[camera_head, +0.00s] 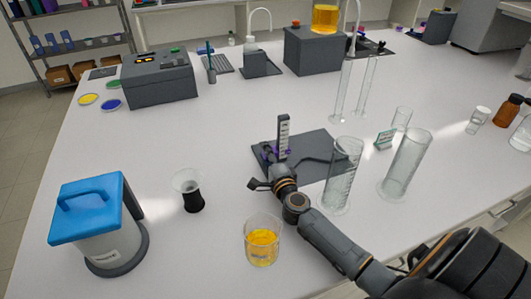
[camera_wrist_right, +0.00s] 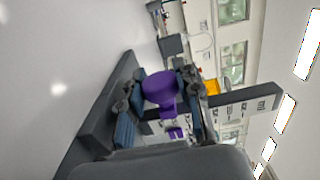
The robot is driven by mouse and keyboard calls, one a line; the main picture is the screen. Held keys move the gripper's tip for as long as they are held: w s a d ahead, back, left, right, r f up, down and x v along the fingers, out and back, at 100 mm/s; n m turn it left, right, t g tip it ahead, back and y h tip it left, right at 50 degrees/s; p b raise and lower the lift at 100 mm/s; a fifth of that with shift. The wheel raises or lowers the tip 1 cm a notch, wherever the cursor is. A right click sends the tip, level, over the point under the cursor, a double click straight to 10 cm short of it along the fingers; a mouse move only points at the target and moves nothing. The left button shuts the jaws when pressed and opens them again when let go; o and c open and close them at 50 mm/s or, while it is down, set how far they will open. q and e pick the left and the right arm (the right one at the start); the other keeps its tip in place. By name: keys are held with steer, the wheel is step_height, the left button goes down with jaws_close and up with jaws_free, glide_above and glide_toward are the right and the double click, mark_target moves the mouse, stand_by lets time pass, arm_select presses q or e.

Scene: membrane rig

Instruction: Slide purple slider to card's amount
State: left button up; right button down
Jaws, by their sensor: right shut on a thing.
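The purple slider (camera_wrist_right: 160,88) sits between the two fingers of my right gripper (camera_wrist_right: 166,96) in the wrist view, and the gripper is shut on it. In the head view my right gripper (camera_head: 272,165) is low at the front of an upright scale post (camera_head: 283,133), and only bits of purple show there. The post stands on a dark base plate (camera_head: 315,150); it also shows in the wrist view (camera_wrist_right: 243,97). My left gripper is not in view.
Two tall glass cylinders (camera_head: 343,172) (camera_head: 405,165) stand close to my right arm. A beaker of yellow liquid (camera_head: 262,243) is in front, left of the arm. A blue-lidded device (camera_head: 95,220) stands at the left.

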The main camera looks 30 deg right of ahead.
steer(key=c, duration=0.9)
jaws_free()
steer(key=shift+s+r, duration=0.1)
steer(key=shift+c, duration=0.2)
